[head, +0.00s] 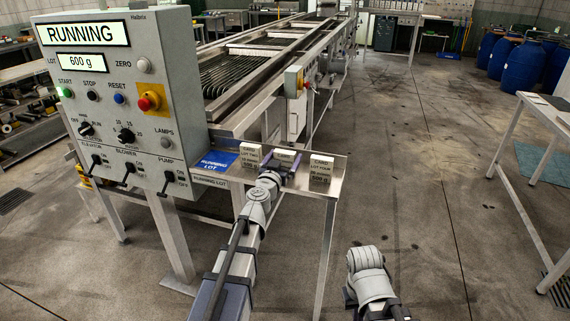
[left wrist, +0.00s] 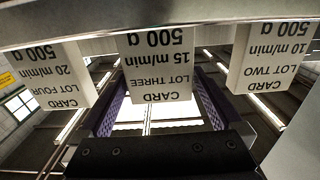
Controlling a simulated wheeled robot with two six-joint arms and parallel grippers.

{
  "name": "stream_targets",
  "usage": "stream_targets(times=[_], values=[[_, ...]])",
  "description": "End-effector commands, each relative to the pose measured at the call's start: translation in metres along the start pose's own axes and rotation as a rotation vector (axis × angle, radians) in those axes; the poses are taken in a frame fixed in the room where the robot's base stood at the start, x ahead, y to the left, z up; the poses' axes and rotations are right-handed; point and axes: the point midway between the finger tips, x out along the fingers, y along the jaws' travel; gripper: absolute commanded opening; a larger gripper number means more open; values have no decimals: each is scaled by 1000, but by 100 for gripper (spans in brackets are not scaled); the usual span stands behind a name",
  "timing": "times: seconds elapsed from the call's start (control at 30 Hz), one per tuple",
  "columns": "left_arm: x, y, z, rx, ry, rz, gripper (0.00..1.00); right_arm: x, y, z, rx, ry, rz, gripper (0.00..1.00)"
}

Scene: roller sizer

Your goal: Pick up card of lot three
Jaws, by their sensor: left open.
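The card of lot three (head: 285,158) is a small white block with dark print, the middle of three on the metal shelf (head: 238,183). It shows upside down in the left wrist view (left wrist: 158,68), reading 15 m/min and 500 g. My left gripper (head: 284,168) is open, its purple fingers on either side of this card. My right gripper is not in view.
The card of lot two (head: 250,156) and the card of lot four (head: 321,169) stand close on either side. A blue running lot plate (head: 218,160) lies on the shelf's left. The control panel (head: 120,95) stands at left, reading RUNNING. Open floor lies right.

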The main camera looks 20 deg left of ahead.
Motion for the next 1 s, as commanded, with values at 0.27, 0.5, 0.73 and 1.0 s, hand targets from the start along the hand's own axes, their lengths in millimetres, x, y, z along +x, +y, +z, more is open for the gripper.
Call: stream_targets(times=[0.27, 0.5, 0.73, 1.0], values=[[36, 0, 1, 0, 0, 1, 100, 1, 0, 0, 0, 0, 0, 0], [35, 0, 1, 0, 0, 0, 94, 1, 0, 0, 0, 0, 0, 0], [35, 0, 1, 0, 0, 0, 68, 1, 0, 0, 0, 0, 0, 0], [35, 0, 1, 0, 0, 0, 38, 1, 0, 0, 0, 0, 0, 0]])
